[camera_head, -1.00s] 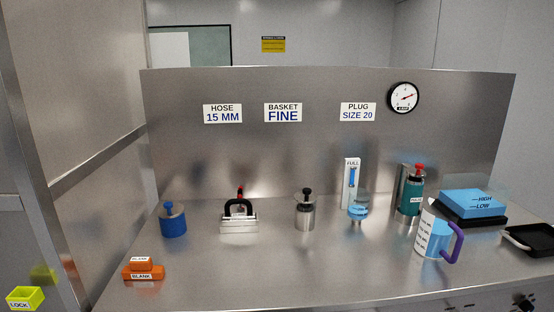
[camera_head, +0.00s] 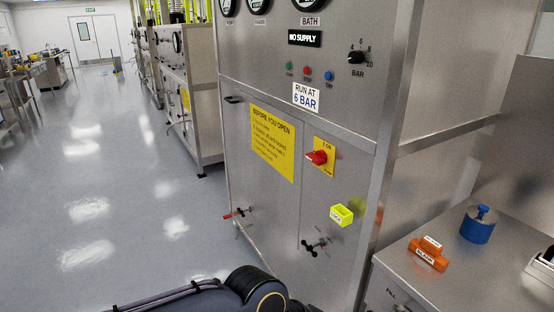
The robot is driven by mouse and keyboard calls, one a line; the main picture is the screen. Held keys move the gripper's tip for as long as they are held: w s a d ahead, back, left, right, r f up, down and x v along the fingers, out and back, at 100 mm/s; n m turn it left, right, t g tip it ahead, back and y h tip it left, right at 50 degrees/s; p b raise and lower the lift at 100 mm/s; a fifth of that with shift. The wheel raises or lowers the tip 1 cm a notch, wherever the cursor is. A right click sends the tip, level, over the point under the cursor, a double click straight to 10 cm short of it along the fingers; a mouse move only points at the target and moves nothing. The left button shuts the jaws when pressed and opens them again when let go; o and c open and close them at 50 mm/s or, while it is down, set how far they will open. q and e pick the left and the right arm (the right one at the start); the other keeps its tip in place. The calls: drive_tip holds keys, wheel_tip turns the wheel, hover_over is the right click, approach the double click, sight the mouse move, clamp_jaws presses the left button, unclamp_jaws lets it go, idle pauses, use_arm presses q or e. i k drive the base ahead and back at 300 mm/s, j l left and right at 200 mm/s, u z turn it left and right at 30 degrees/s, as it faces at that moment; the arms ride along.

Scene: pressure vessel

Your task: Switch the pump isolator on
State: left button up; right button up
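A red rotary handle (camera_head: 316,157) on a yellow plate (camera_head: 325,168) is mounted on the steel cabinet front. It looks like the pump isolator. The plate shows an ON mark at its top; the smaller text is too small to read. The handle points to the left, roughly level, and nothing touches it. A black display (camera_head: 305,39) above reads NO SUPPLY. Part of a dark arm of mine shows at the bottom edge, well below the handle. Neither gripper is in view.
A yellow-green LOCK box (camera_head: 342,215) sits below right of the handle. Two small valves, one red-handled (camera_head: 237,213) and one black (camera_head: 315,247), stick out lower. A steel bench (camera_head: 460,275) with orange BLANK blocks (camera_head: 428,253) stands right. Open floor (camera_head: 130,190) lies left.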

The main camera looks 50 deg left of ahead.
sight(320, 158)
drive_tip(key=u, duration=1.55)
